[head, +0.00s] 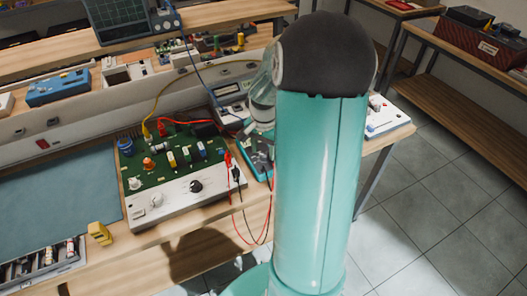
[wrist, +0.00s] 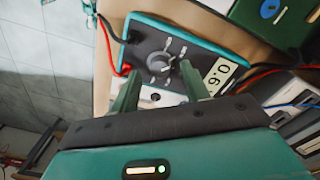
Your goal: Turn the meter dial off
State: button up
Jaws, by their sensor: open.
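The meter (wrist: 188,45) has a dark face and a teal case, and lies tilted in the wrist view. Its round grey dial (wrist: 160,63) has a pointer knob with pale marks around it. A display (wrist: 217,75) beside the dial shows digits, seen at an angle. My gripper (wrist: 159,72) is open, its two green fingers either side of the dial as seen from the wrist; whether they touch it I cannot tell. In the head view the meter (head: 261,152) is partly hidden by my arm.
Red (head: 229,162) and black test leads run beside the meter and hang off the bench edge. A green circuit board (head: 175,155) with knobs stands left of it. A yellow block (head: 99,233) sits near the front edge. Tiled floor at right is clear.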

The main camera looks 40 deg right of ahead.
jog(key=shift+f, duration=0.7)
jog(key=c, duration=1)
jog(key=shift+n, duration=0.4)
jog(key=n, duration=0.3)
jog(key=shift+n, duration=0.3)
jog(key=shift+r+n, duration=0.1)
jog(key=shift+n, duration=2.2)
